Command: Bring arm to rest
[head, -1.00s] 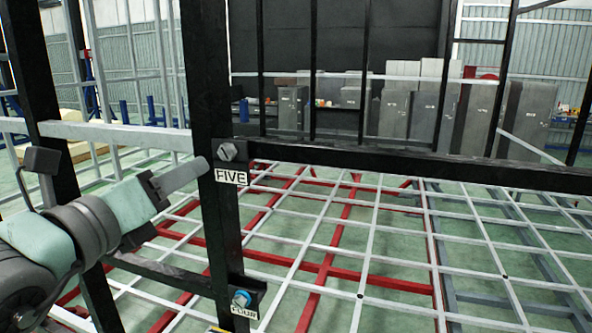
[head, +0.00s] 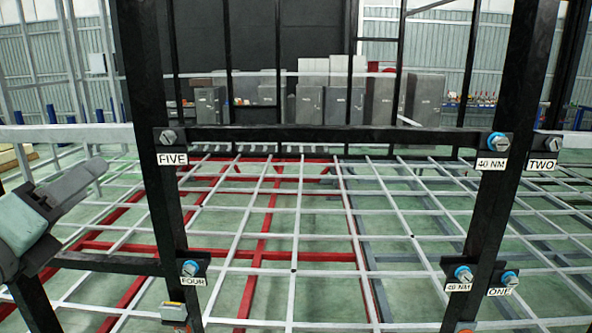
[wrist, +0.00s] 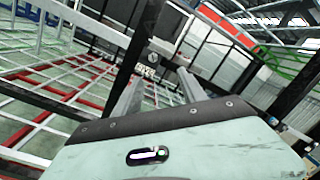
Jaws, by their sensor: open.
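My gripper (head: 75,190) is at the left edge of the head view, left of the black frame's left post (head: 150,110) and apart from it. In the wrist view my gripper (wrist: 158,80) shows two grey fingers spread apart with nothing held between them. The plate labelled FIVE (head: 172,159) carries a grey bolt (head: 169,137) on that post. The FIVE label also shows in the wrist view (wrist: 146,72), beyond the fingertips. Most of my arm is outside the head view.
Blue-ringed bolts sit at plates FOUR (head: 190,268), 40 NM (head: 496,141) and ONE (head: 509,279); plate TWO (head: 546,145) is at the right. A black crossbar (head: 320,139) spans the posts. A white and red lattice (head: 300,210) lies behind. Grey cabinets (head: 320,105) stand far back.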

